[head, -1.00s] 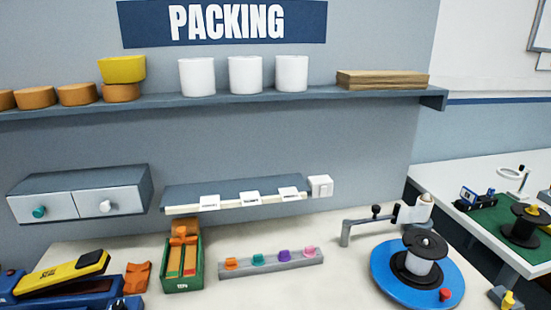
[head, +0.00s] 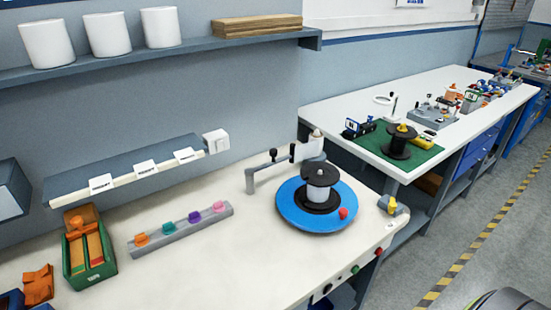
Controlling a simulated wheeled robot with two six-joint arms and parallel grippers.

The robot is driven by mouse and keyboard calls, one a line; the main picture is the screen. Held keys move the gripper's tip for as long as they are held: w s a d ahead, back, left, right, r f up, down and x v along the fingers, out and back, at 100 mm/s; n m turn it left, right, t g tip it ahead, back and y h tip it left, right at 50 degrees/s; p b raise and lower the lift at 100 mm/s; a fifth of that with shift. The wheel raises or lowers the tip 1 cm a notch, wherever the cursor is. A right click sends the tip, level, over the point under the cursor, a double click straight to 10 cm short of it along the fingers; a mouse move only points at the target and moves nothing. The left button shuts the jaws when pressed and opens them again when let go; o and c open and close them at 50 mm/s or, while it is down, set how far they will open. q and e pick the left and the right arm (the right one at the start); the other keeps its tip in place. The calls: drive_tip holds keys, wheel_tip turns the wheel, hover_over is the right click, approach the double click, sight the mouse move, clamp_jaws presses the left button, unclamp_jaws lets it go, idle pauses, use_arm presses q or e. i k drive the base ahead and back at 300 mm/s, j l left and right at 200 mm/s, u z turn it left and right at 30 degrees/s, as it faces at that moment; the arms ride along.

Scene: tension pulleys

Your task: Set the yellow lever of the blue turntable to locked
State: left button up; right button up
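The blue turntable (head: 291,215) lies flat on the white workbench, right of the middle of the head view. A black and white spool (head: 320,188) stands upright on it, and a red knob (head: 343,213) sits near its rim. A yellow lever (head: 389,203) is on a small pale base at the bench's right edge, just right of the turntable. It is too small to tell which setting it is at. Neither of my grippers is in view.
A grey metal arm (head: 262,171) stands behind the turntable. A grey rail (head: 180,230) with several coloured clips and a green box (head: 88,252) are to the left. Buttons (head: 354,269) line the bench's front edge. A second white table (head: 340,115) stands beyond a gap.

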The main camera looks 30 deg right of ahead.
sight(391, 205)
drive_tip(key=z, duration=1.85)
